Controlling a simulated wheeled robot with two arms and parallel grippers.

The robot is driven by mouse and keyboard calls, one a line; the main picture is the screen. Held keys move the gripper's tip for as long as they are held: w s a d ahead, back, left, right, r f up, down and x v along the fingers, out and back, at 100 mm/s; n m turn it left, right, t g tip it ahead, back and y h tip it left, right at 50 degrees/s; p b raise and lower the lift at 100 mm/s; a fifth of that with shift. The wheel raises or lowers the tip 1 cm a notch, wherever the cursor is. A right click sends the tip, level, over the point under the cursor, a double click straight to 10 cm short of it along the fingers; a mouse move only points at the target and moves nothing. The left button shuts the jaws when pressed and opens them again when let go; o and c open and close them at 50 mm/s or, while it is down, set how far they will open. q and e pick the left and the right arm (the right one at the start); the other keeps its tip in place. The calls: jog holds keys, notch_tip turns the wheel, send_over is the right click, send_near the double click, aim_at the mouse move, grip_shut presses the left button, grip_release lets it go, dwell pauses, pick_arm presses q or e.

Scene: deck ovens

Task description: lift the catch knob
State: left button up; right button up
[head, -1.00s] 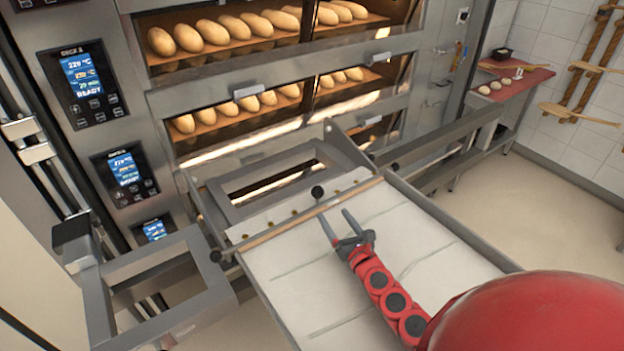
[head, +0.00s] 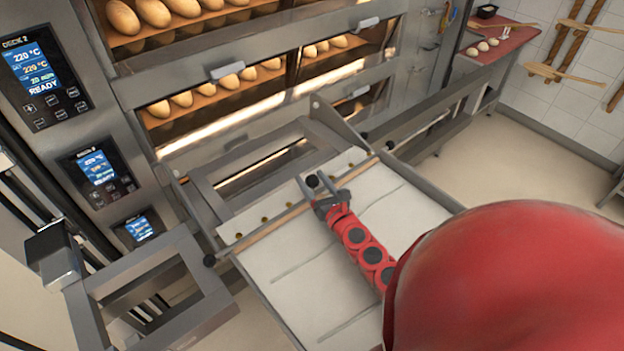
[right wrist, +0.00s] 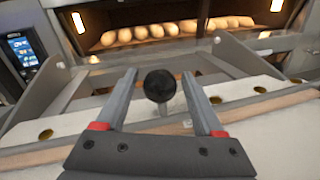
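The catch knob is a black ball on a short stem. In the right wrist view the catch knob (right wrist: 160,86) stands between the two open fingers of my right gripper (right wrist: 160,98), with a gap on each side. In the head view the catch knob (head: 312,181) shows between the fingertips of my right gripper (head: 316,183), at the wooden bar (head: 270,226) across the loader's pale cloth belt (head: 300,260). The right gripper is open and empty. My left gripper is not in view.
The deck oven (head: 215,80) stands beyond the loader, with loaves inside its lit decks. Metal side rails (head: 335,122) flank the loader's far end. A metal frame (head: 150,285) is at the lower left. A red-topped side table (head: 505,42) stands at the back right.

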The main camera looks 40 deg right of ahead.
jog(key=shift+w, duration=0.1)
grip_shut()
dwell(1.1)
